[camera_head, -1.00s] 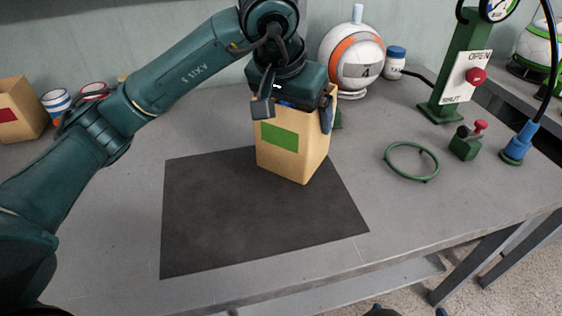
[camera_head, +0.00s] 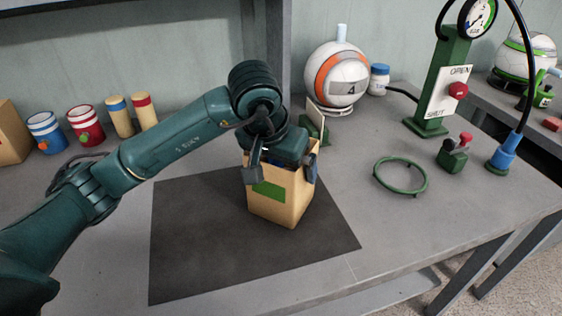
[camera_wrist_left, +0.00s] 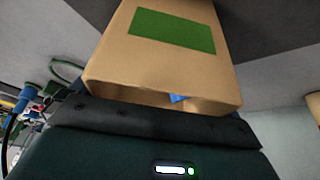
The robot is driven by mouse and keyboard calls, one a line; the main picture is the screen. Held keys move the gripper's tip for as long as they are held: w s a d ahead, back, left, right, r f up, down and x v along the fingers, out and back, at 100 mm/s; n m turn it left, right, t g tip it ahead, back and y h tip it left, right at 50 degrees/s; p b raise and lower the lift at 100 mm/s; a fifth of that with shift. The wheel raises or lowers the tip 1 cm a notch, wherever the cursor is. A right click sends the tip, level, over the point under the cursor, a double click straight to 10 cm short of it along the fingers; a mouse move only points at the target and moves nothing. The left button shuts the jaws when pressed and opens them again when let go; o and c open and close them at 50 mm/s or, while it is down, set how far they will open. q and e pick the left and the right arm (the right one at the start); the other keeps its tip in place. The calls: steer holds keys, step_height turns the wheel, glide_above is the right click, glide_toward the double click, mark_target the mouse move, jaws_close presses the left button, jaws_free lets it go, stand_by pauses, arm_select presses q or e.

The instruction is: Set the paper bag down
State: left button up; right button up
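The tan paper bag (camera_head: 288,207) with a green patch is upright over the right part of the dark mat (camera_head: 195,245). Its base looks at or very near the mat; I cannot tell if it touches. My left gripper (camera_head: 281,168) comes from above, with one finger on each side of the bag's upper part, shut on it. In the left wrist view, the bag (camera_wrist_left: 165,62) extends away from the gripper, its open mouth nearest, with something blue (camera_wrist_left: 178,98) inside. My right gripper is not in view.
A green ring (camera_head: 401,176), a small green box with a red knob (camera_head: 453,157) and a gauge stand (camera_head: 440,85) are at the right. The orange-and-white ball (camera_head: 337,75) is behind. Cups (camera_head: 84,127) and another box (camera_head: 10,135) are at back left. The mat's left part is clear.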

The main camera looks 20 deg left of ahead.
arm_select(q)
steer(key=v, duration=1.2)
steer(key=shift+p, duration=0.4)
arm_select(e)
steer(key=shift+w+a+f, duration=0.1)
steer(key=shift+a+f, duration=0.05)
arm_select(q)
steer(key=shift+w, duration=0.1)
